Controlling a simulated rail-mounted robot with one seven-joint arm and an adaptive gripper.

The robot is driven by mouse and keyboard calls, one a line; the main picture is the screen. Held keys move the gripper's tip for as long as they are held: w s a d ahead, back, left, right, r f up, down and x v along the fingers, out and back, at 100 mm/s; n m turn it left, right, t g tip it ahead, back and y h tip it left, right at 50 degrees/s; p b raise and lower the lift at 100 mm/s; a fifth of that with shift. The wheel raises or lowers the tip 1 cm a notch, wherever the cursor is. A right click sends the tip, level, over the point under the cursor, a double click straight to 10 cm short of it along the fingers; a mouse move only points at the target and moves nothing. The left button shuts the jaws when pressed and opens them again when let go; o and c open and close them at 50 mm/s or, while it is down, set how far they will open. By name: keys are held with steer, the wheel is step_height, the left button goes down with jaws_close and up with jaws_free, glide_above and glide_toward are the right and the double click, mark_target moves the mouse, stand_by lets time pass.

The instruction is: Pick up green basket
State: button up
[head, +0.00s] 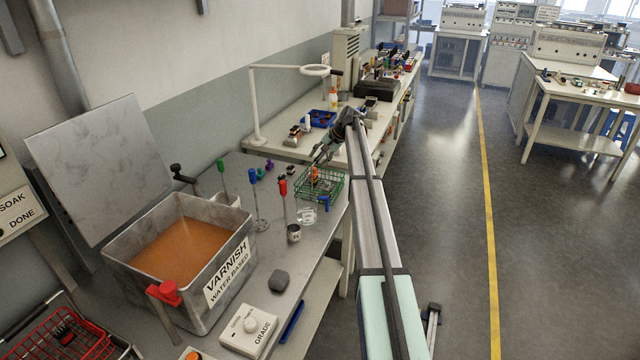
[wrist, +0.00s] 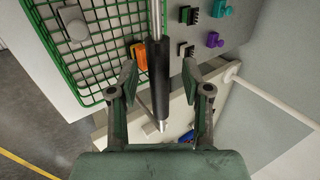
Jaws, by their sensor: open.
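The green wire basket (head: 322,197) stands on the grey bench in the head view, near its right edge. In the wrist view its green mesh (wrist: 85,62) fills the upper left. My gripper (head: 318,160) is over the basket's far side, pointing down. In the wrist view my gripper (wrist: 158,76) is open. A metal rod with a black grip (wrist: 158,70) runs between the two fingers, with gaps visible on both sides. I cannot tell whether this rod joins the basket. An orange piece (wrist: 139,50) lies by the mesh edge.
A varnish tank (head: 180,250) with orange liquid stands at left. Thin stands with red (head: 283,187), blue (head: 252,176) and green tops stand left of the basket. A small metal cup (head: 294,233) is in front. Open floor lies to the right.

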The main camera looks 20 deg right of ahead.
jaws_close()
steer(key=shift+r, duration=0.1)
steer(key=shift+r, duration=0.1)
